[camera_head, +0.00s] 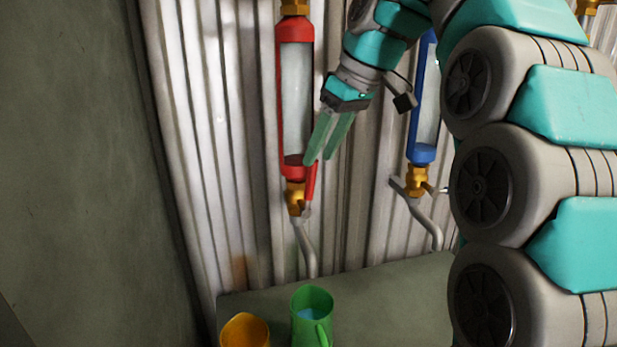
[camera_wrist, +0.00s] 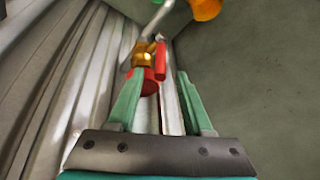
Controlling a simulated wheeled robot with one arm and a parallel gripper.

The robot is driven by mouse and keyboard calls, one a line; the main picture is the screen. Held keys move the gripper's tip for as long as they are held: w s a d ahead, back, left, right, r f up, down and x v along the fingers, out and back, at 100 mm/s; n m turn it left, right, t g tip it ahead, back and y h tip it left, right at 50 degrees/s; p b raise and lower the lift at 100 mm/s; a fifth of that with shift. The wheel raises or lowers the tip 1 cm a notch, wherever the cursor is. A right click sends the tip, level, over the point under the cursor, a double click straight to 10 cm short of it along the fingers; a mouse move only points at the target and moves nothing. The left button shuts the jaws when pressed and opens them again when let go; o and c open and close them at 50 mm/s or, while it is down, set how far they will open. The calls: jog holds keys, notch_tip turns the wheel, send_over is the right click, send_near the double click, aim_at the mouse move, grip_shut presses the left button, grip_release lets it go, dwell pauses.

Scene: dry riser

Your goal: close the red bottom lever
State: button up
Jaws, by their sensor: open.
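The red bottom lever (camera_head: 311,182) sits on the brass valve (camera_head: 294,197) under the red-framed tube (camera_head: 296,95). In the head view it runs roughly in line with the pipe, upright beside the valve. In the wrist view the red lever (camera_wrist: 161,61) shows just beyond and between my fingertips, beside the brass valve (camera_wrist: 144,54). My gripper (camera_head: 328,155) is open with green fingers, pointing down near the lever's upper end. In the wrist view my gripper (camera_wrist: 158,82) has nothing clearly between its fingers. Whether a finger touches the lever I cannot tell.
A blue-framed tube (camera_head: 427,100) with its own brass valve (camera_head: 417,180) hangs to the right. Below stand a green cup (camera_head: 312,315) and an orange cup (camera_head: 245,332) on a grey surface (camera_head: 390,300). A corrugated wall (camera_head: 215,130) is close behind; a dark wall (camera_head: 70,150) is left.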

aim_at(307, 182)
jog(key=shift+b+x, duration=0.6)
jog(key=shift+x, duration=3.25)
jog(key=shift+c, duration=0.3)
grip_shut()
